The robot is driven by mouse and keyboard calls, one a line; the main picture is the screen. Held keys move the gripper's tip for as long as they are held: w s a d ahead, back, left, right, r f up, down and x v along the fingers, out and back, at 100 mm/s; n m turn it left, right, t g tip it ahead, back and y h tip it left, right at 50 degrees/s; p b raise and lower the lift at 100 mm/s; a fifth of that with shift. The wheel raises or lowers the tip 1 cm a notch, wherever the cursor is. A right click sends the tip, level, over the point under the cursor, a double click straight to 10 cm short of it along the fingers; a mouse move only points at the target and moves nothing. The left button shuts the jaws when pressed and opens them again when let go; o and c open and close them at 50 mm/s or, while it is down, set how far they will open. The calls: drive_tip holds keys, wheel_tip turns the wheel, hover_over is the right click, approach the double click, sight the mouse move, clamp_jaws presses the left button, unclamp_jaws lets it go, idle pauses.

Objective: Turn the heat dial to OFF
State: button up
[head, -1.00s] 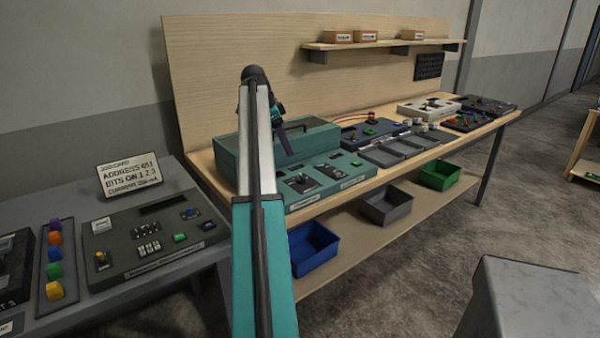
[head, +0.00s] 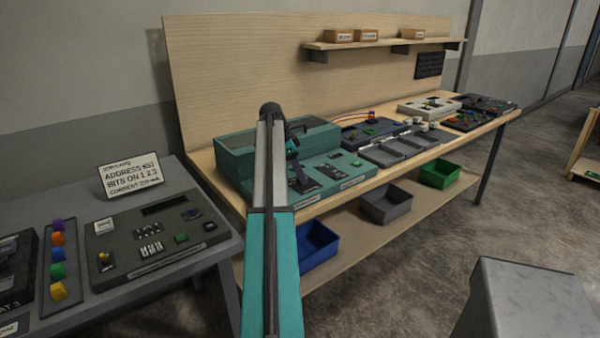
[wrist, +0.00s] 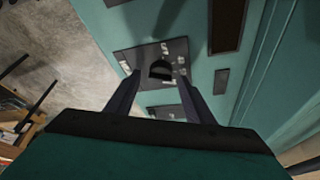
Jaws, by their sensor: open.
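The teal console (head: 332,185) lies on the wooden bench, partly hidden behind my arm in the head view. In the wrist view a black dial (wrist: 161,69) sits on a dark plate (wrist: 128,56) with small white labels, too blurred to read. I cannot tell which mark the dial points at. My gripper (wrist: 160,78) is open and empty, its fingers in line with the two sides of the dial in the picture. I cannot tell whether they touch it. In the head view my gripper (head: 302,184) is low over the left part of this console's panel.
A raised teal housing (head: 235,155) stands behind the panel. A dark console (head: 372,133) and grey trays (head: 395,150) lie to the right on the bench. A grey console (head: 155,235) with a sign (head: 131,176) is on the left table. A blue bin (head: 318,245) sits below.

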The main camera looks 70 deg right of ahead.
drive_tip(key=shift+f, duration=0.1)
drive_tip(key=c, duration=1)
drive_tip(key=shift+c, duration=0.2)
drive_tip(key=shift+n, duration=0.3)
drive_tip(key=n, duration=0.2)
drive_tip(key=n+t+h, duration=0.1)
drive_tip(key=n, duration=0.1)
drive_tip(key=shift+s+a, duration=0.2)
drive_tip(key=n+t, duration=0.1)
drive_tip(key=n, duration=0.1)
drive_tip(key=n+p, duration=0.1)
drive_tip(key=n, duration=0.1)
drive_tip(key=shift+s+t+h, duration=0.15)
drive_tip(key=shift+t+h, duration=0.25)
drive_tip(key=n+t, duration=0.1)
drive_tip(key=n, duration=0.1)
drive_tip(key=n+p, duration=0.1)
drive_tip(key=n, duration=0.2)
drive_tip(key=shift+s+t, duration=0.1)
drive_tip(key=shift+t, duration=0.3)
drive_tip(key=shift+s+d+n+t+y+p, duration=0.15)
drive_tip(key=shift+n+t, duration=0.25)
drive_tip(key=shift+n, duration=0.7)
drive_tip(key=shift+n+t+y+p, duration=0.25)
drive_tip(key=shift+n+t, duration=0.15)
drive_tip(key=shift+n, duration=0.7)
